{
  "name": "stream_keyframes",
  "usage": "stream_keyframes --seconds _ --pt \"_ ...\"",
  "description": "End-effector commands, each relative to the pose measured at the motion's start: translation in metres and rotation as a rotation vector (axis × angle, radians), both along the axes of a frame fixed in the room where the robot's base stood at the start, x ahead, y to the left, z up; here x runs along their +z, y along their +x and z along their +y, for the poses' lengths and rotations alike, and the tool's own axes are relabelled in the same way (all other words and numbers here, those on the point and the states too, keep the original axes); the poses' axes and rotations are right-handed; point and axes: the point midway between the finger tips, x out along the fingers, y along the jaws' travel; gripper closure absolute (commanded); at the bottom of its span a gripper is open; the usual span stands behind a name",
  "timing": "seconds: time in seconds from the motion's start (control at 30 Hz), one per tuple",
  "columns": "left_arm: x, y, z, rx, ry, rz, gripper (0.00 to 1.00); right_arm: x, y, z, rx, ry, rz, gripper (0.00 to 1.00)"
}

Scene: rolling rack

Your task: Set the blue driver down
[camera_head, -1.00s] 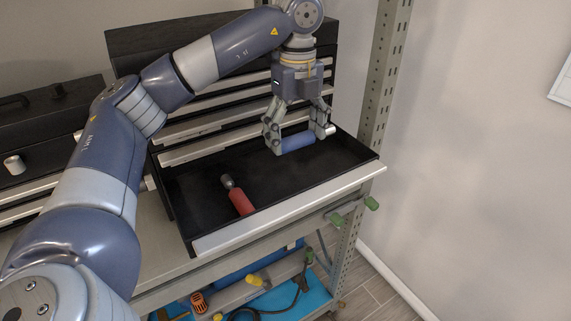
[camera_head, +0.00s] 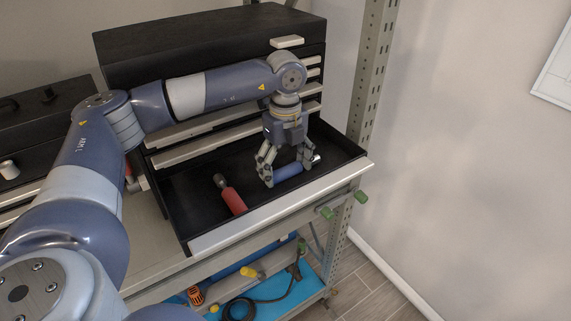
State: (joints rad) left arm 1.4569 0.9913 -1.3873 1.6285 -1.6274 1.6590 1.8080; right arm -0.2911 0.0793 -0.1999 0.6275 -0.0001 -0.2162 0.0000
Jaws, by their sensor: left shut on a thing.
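The blue driver (camera_head: 289,171) has a blue handle and a pale metal end that points right. My left gripper (camera_head: 287,176) is shut on it, pointing down inside the open black drawer (camera_head: 330,147). The driver lies roughly level, low in the right half of the drawer. I cannot tell whether it touches the drawer floor. A red-handled tool (camera_head: 232,199) with a dark head lies in the left half of the drawer, apart from the gripper. My right gripper is not in view.
The drawer's pale front edge (camera_head: 280,210) borders it on the near side. The black tool chest (camera_head: 215,50) rises behind. A perforated rack post (camera_head: 371,75) stands right of the drawer. A lower blue shelf (camera_head: 312,290) holds tools and a cable.

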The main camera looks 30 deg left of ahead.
Motion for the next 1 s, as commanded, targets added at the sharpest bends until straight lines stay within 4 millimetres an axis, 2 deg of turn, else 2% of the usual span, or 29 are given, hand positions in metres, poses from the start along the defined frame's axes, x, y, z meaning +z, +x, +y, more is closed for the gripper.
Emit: stream_keyframes --seconds 0.17,0.2,0.3,0.5,0.8,0.83,1.0 --pt "-0.004 0.0 0.0 0.0 0.0 0.0 0.51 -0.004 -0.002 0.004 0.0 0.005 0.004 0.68" --pt "-0.004 0.0 0.0 0.0 0.0 0.0 0.19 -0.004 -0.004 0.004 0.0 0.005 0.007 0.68" --pt "-0.003 0.0 0.0 0.0 0.0 0.0 0.01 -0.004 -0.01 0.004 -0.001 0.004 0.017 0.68" --pt "-0.003 0.0 0.0 0.0 0.0 0.0 0.01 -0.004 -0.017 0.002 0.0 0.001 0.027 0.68" --pt "0.003 0.0 0.0 0.0 0.0 0.0 0.01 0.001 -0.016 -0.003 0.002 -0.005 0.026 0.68" --pt "0.004 0.001 0.0 0.0 -0.001 -0.002 0.01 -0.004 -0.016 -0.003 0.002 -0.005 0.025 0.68" --pt "0.032 0.002 0.0 0.001 -0.001 -0.006 0.01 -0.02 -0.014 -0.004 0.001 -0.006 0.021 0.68"
